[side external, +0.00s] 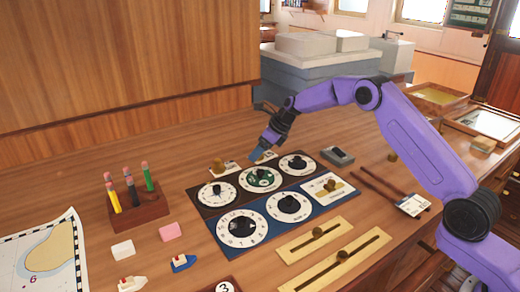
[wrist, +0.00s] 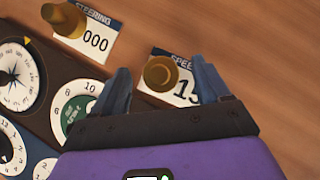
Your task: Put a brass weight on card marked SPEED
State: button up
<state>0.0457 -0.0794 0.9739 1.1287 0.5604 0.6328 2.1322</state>
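The SPEED card (wrist: 186,92) lies on the wooden desk, partly covered by a brass weight (wrist: 161,73) that looks upright on it. My gripper (wrist: 161,75) is open, with one blue finger on each side of this weight and visible gaps to it. In the side external view my gripper (side external: 262,152) is low over the desk behind the dial panel and hides most of that card and weight. A second brass weight (wrist: 65,20) stands on the STEERING card (wrist: 94,40); it also shows in the side external view (side external: 218,166).
The dial panels (side external: 203,193) lie just in front of my gripper. A pencil block (side external: 138,208), erasers, small boats and a chart (side external: 40,255) are at the left. A grey box (side external: 338,155), a small brass piece (side external: 392,157) and slider boards (side external: 315,240) are at the right.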

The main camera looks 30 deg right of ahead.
jog(key=v, duration=1.7)
jog(key=s+a+n+g, duration=0.2)
jog(key=s+a+n, duration=0.4)
jog(key=s+n, duration=0.5)
jog(key=s+a+n+g, duration=0.2)
jog(key=s+a+n, duration=0.5)
jog(key=s, duration=0.5)
jog(key=s+d+f+n+h, duration=0.1)
jog(key=s+d+n, duration=0.2)
jog(key=s+n, duration=0.4)
jog(key=s+d+f+n+h, duration=0.1)
jog(key=s+d+f+n, duration=0.1)
jog(key=s+n, duration=0.6)
jog(key=s+d+f+n+g+h, duration=0.1)
jog(key=s+d+n, duration=0.3)
jog(key=s+n, duration=0.4)
jog(key=shift+s+d+f+h, duration=0.35)
jog(key=shift+s+f, duration=0.35)
jog(key=shift+s, duration=0.5)
